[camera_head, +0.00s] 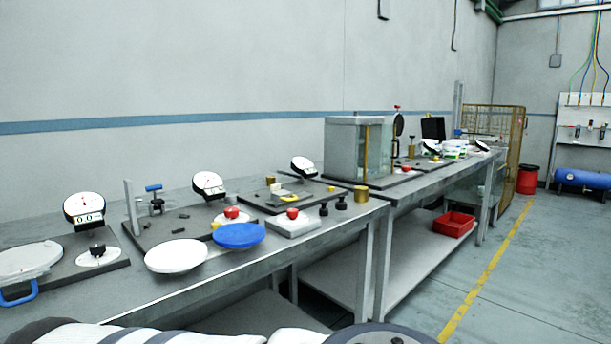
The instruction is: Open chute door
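I cannot pick out a chute door for certain in the head view. A grey box-shaped cabinet (344,150) with a glazed, yellowish-edged side (377,152) stands on the far bench; I cannot tell whether any door on it is open or shut. A wire-mesh cage (507,145) with a tan frame stands beyond the benches. Neither gripper shows in the view. Only white and dark parts of my own arms and body show along the bottom edge.
The near bench (262,266) carries dial gauges, a white disc (176,256), a blue disc (239,235) and red-knobbed fixtures. A red bin (454,224) sits on the far bench's lower shelf. Floor right of the benches is clear, with a yellow line (487,272).

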